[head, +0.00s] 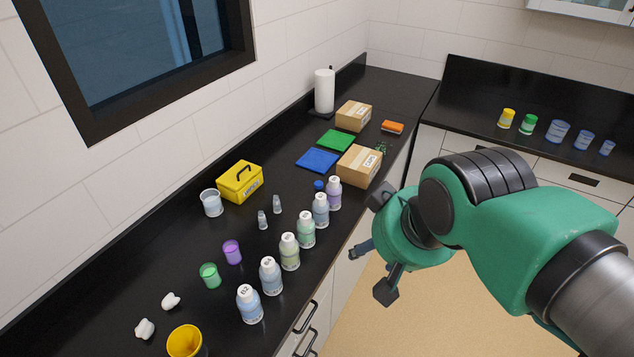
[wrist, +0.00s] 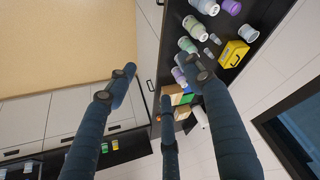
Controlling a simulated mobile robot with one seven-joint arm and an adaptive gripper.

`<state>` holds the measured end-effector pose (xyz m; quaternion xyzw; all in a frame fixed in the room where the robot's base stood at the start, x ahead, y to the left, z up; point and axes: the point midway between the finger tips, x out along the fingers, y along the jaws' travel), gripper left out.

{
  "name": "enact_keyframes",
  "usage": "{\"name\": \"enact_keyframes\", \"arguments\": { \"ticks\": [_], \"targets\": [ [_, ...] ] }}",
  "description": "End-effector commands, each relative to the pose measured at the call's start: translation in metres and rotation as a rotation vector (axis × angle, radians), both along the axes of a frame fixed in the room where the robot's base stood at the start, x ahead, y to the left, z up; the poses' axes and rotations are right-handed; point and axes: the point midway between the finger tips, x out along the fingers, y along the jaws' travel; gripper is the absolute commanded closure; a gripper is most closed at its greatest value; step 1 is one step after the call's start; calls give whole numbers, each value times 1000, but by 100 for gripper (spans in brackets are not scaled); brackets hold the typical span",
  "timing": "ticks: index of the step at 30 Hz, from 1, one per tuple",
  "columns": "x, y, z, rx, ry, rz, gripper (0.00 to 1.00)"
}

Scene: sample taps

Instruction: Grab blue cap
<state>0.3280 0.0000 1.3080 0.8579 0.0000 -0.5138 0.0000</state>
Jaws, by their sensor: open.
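The blue cap (head: 319,185) is a small round blue piece on the black counter, behind the bottles at the far end of their row. The purple-tinted bottle (head: 334,194) and the blue-tinted bottle (head: 321,211) stand close beside it and partly cover it. I cannot make out the cap in the wrist view. My gripper (head: 372,247) is open and empty, out past the counter's front edge, to the right of the cap and apart from it. Its spread fingers also show in the wrist view (wrist: 158,88).
Several bottles line the counter's front edge. Behind are clear tubes (head: 263,220), a yellow box (head: 240,181), a blue mat (head: 317,160) and cardboard boxes (head: 359,166). A paper roll (head: 324,91) stands at the back. Floor is free under my gripper.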

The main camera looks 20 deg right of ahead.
Motion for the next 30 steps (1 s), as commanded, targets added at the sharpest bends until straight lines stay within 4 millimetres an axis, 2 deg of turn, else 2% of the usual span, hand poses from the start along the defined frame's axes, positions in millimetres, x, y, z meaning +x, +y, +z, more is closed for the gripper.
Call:
{"name": "enact_keyframes", "arguments": {
  "ticks": [22, 26, 30],
  "targets": [
    [1, 0, 1, 0, 0, 0, 49],
    [5, 0, 5, -1, 4, 3, 49],
    [18, -1, 14, -5, 16, 7, 49]
  ]
}}
